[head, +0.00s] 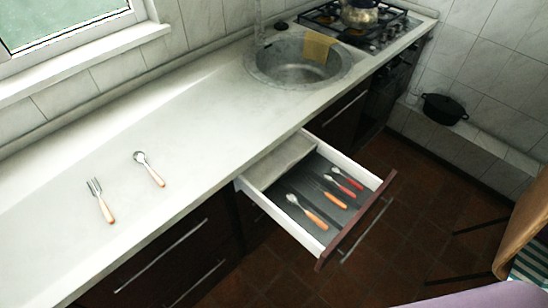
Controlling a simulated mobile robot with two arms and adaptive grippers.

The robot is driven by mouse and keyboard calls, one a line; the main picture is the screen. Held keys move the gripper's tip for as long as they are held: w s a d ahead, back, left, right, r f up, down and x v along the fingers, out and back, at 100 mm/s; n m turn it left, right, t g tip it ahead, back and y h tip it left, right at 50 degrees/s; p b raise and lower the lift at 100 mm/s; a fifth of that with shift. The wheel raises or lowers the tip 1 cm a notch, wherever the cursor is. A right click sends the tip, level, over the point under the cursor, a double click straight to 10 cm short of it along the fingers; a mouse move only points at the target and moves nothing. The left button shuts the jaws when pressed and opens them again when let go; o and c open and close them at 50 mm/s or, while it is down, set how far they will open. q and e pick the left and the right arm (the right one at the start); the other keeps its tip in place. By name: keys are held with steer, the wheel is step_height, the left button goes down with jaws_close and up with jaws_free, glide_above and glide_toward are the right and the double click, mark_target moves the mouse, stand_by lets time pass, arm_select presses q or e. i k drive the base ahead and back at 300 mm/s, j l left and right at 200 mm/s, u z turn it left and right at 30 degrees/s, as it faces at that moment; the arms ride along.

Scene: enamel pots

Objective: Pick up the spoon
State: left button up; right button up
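A spoon (150,170) with a metal bowl and an orange handle lies on the pale countertop (195,125), its handle toward the front edge. A fork (101,202) with an orange handle lies to its left. An open drawer (360,172) below the counter holds several utensils. One there (307,212) looks like another spoon with an orange handle; others have orange or red handles, and their types are hard to tell. Neither of my grippers is in view.
A round grey sink (262,72) with a yellow cloth (319,46) and a gas stove bearing a pot (359,14) are farther along the counter. A black pot (443,108) stands on a tiled ledge. The pulled-out drawer juts over the brown floor. Counter space around the spoon is clear.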

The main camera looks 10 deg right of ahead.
mark_target(139, 156)
steer(key=i+j+u, duration=0.15)
steer(key=u, duration=0.2)
steer(key=i+j+u, duration=0.2)
steer(key=u, duration=0.15)
